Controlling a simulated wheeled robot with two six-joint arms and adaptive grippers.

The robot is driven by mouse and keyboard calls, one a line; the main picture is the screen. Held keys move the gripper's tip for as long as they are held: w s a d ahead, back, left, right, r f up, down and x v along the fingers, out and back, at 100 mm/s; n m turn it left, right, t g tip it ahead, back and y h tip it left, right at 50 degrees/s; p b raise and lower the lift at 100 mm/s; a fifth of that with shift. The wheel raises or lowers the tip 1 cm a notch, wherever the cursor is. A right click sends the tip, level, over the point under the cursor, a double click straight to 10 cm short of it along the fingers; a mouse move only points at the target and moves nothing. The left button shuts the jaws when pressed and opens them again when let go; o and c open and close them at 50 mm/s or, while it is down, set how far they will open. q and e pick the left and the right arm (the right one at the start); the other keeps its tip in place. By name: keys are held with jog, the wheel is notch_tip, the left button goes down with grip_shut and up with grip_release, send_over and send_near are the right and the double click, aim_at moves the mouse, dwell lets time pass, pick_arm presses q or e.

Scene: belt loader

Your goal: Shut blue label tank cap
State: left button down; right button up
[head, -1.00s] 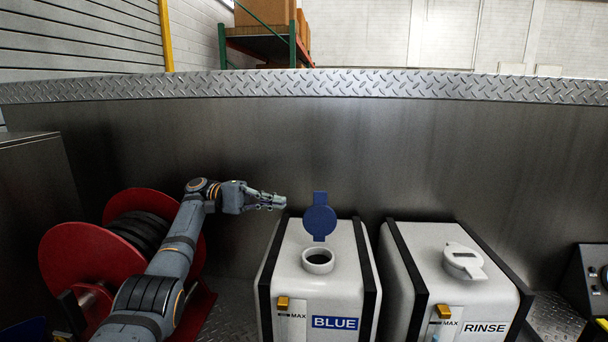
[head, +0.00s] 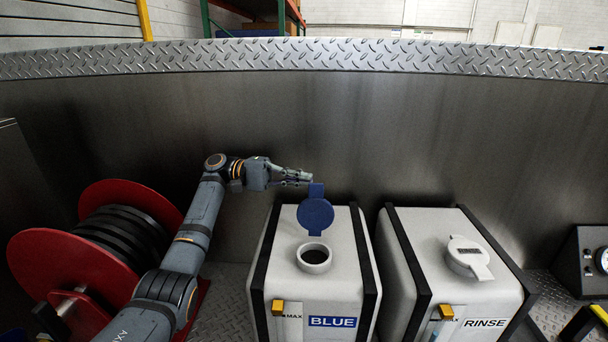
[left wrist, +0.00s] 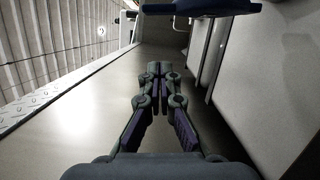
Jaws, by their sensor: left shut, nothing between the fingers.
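The white tank with the BLUE label (head: 332,322) stands in the middle of the head view. Its blue cap (head: 315,215) stands hinged open, upright behind the round filler neck (head: 314,257), whose dark opening is uncovered. My left gripper (head: 311,178) is shut and empty, just left of and slightly above the cap's top tab. Whether it touches the tab cannot be told. In the left wrist view the shut fingers (left wrist: 158,72) point ahead, and a dark blue edge, likely the cap (left wrist: 200,7), crosses the top. My right gripper is not in view.
The RINSE tank (head: 455,262) stands to the right with its white cap (head: 467,257) closed. A red hose reel (head: 60,255) is at the left, by my left arm. A metal wall (head: 420,130) rises behind the tanks. A gauge box (head: 585,262) is at the far right.

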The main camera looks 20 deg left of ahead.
aim_at(316, 208)
pick_arm(q)
jog(key=s+p, duration=0.1)
jog(key=s+d, duration=0.1)
jog(key=s+d+p, duration=0.1)
jog(key=s, duration=0.1)
jog(key=shift+d+r+p, duration=0.25)
jog(key=shift+r+p, duration=0.05)
jog(key=shift+r, duration=0.05)
jog(key=shift+d, duration=0.1)
